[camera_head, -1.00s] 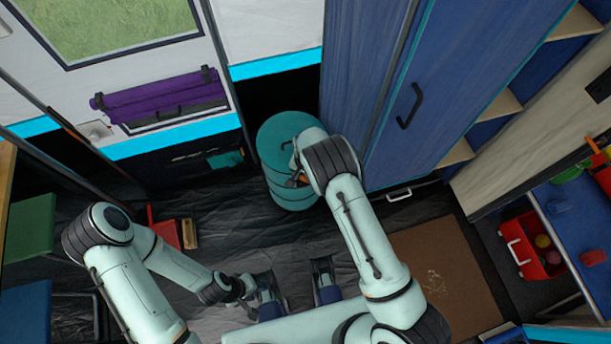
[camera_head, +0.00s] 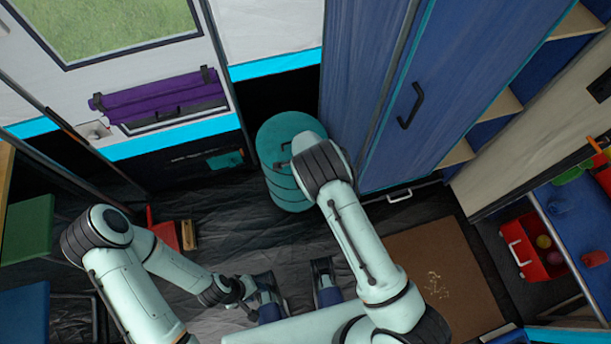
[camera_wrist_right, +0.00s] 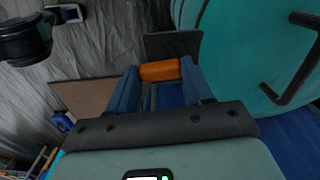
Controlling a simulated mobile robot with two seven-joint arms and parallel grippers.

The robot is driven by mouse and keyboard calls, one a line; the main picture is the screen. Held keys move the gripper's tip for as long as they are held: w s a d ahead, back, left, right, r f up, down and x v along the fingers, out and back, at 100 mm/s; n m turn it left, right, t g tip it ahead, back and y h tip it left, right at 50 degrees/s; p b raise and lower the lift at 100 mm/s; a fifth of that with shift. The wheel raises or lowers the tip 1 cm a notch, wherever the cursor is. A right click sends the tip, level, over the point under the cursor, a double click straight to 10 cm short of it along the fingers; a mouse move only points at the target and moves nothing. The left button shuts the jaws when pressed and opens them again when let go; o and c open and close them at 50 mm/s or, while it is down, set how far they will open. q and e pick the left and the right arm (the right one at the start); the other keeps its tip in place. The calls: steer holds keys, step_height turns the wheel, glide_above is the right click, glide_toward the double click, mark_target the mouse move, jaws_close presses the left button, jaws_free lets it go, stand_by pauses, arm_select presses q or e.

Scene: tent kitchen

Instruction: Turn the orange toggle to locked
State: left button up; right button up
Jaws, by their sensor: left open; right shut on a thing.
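In the right wrist view, the orange toggle (camera_wrist_right: 160,71) is a short orange bar lying crosswise between the blue fingertips of my right gripper (camera_wrist_right: 160,78), which is shut on it. The gripper is close beside the teal drum (camera_wrist_right: 247,45) with its black handle (camera_wrist_right: 297,70). In the head view, the drum (camera_head: 284,140) stands by the blue cabinet, and my right arm hides the toggle and the right fingers. My left gripper (camera_head: 296,284) is open and empty, low in the head view, away from the drum. I cannot read whether the toggle is at locked.
A tall blue cabinet (camera_head: 380,95) with a black handle stands right of the drum. A brown mat (camera_head: 440,265) lies at lower right, near a red bin (camera_head: 528,250). A red item (camera_head: 167,236) is on the floor at left.

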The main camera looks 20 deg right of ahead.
steer(key=shift+m, duration=0.6)
steer(key=o, duration=1.1)
steer(key=shift+c, duration=0.2)
step_height(320, 180, up, 13)
steer(key=p, duration=0.2)
steer(key=shift+r, duration=0.2)
